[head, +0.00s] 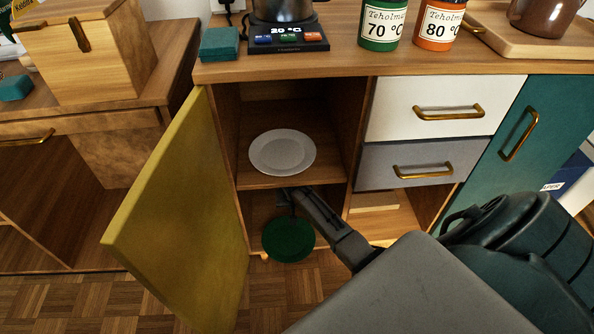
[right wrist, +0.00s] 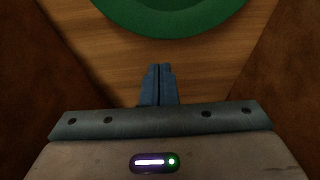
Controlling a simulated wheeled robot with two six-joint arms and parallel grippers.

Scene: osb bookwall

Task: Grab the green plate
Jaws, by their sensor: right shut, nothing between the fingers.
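The green plate (head: 288,241) lies in the lower compartment of the open cabinet, near its front edge. My right gripper (head: 287,196) reaches into that compartment from the right, under the middle shelf. In the right wrist view the gripper's fingers (right wrist: 157,70) are shut together with nothing between them. The green plate's rim (right wrist: 180,30) shows ahead of them, at the top of that view, with bare wood between. The gripper and plate look apart. My left gripper is in neither view.
A white plate (head: 283,152) lies on the middle shelf above. The yellow-green cabinet door (head: 185,215) stands open at the left. White (head: 440,105) and grey (head: 425,164) drawers are shut at the right. The compartment's side walls flank my gripper.

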